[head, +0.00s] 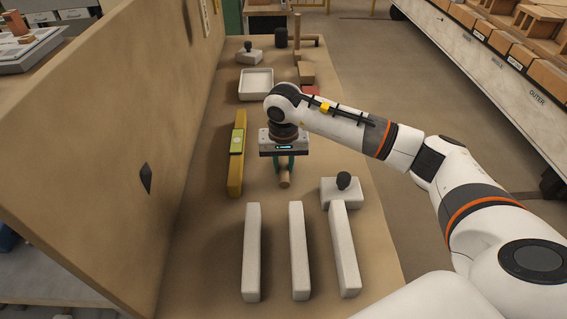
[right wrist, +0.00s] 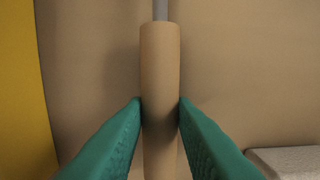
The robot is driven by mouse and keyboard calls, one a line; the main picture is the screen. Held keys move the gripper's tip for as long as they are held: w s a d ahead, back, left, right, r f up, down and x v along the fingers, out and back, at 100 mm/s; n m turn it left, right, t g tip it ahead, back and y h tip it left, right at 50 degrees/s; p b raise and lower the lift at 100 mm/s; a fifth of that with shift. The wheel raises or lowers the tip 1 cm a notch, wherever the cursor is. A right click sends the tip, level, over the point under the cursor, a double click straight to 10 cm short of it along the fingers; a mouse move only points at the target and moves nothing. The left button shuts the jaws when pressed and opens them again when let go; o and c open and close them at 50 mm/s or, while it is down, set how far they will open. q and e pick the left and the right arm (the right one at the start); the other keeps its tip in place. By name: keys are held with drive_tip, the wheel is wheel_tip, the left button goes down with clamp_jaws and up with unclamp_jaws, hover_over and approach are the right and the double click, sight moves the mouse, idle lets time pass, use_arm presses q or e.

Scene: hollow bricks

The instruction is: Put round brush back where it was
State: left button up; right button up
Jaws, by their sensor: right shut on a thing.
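My right gripper (head: 285,166) points down over the middle of the bench, its green fingers shut on a tan wooden cylinder. This looks like the handle of the round brush (head: 285,182). In the right wrist view the handle (right wrist: 160,85) stands between the two green fingers (right wrist: 160,110), with a grey rod at its upper end. The brush head is not visible in either view. I cannot tell if the handle touches the bench. My left gripper is out of view.
Several long pale bars (head: 299,255) lie in front. A pale block with a dark knob (head: 338,194) is at right. Behind are a white tray (head: 256,75) and wooden pieces (head: 306,72). A tall panel (head: 130,140) walls the left side.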

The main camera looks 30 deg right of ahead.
drive_tip(key=shift+f, duration=0.25)
drive_tip(key=o, duration=0.9)
drive_tip(key=shift+r, duration=0.1)
drive_tip(key=r, duration=0.8)
drive_tip(key=r+b, duration=0.1)
drive_tip(key=r, duration=0.3)
drive_tip(key=shift+s+a, duration=0.25)
drive_tip(key=shift+s, duration=0.15)
drive_tip(key=shift+f, duration=0.1)
